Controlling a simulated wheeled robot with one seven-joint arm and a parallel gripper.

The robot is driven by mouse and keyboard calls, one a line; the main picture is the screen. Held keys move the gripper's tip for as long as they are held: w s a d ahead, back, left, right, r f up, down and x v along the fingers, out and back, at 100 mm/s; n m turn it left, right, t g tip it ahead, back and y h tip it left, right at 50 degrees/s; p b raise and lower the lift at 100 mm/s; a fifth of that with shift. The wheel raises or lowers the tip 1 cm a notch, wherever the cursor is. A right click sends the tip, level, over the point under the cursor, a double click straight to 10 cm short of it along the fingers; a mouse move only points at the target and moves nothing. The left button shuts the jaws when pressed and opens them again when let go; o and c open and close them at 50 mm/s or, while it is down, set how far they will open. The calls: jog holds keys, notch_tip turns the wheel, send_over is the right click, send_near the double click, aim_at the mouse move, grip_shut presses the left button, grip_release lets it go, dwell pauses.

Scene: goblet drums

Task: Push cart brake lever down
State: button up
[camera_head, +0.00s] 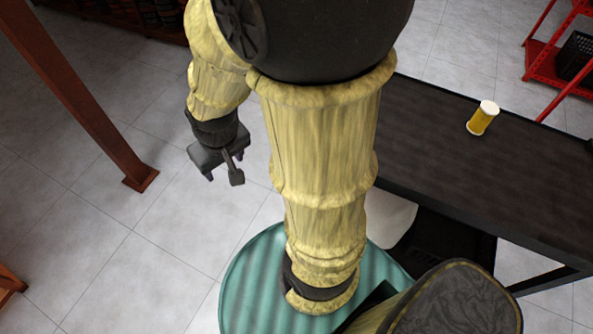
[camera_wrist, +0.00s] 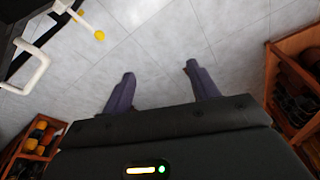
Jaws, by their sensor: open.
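My gripper (camera_head: 222,170) hangs at the end of my arm above the tiled floor in the head view. In the wrist view its two fingers (camera_wrist: 162,88) are spread wide with only floor between them, so it is open and empty. A white rod with a yellow round tip (camera_wrist: 99,35) shows at the upper left of the wrist view, beyond the left finger and apart from it. It may be the cart brake lever, but I cannot be sure. A bent white handle (camera_wrist: 38,62) is beside it, on a dark body (camera_wrist: 12,35). No brake lever is recognisable in the head view.
A dark table (camera_head: 450,150) at right bears a yellow cylinder with white ends (camera_head: 482,118). A red rack (camera_head: 560,60) stands behind it. A brown post (camera_head: 85,100) is at left. Wooden shelves (camera_wrist: 35,145) (camera_wrist: 295,90) flank the wrist view. Floor around my gripper is clear.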

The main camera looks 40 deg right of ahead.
jog(key=w+d+f+g+h+b, duration=0.3)
jog(key=f+b, duration=0.4)
jog(key=f, duration=0.6)
jog(key=w+d+f+n+g+h+b, duration=0.1)
jog(key=w+d+f+g+h+b, duration=0.3)
jog(key=f, duration=0.9)
jog(key=w+d+f+n+g+h+b, duration=0.1)
jog(key=w+d+f+g+h+b, duration=0.3)
jog(key=w+f+h+b, duration=0.4)
notch_tip(320, 180, down, 5)
jog(key=shift+w+d+g+h+b, duration=0.2)
jog(key=shift+w+g+h+b, duration=0.1)
jog(key=shift+b, duration=0.8)
jog(key=shift+s+d, duration=0.15)
jog(key=p+x, duration=0.1)
jog(key=x, duration=1.6)
jog(key=shift+s, duration=0.1)
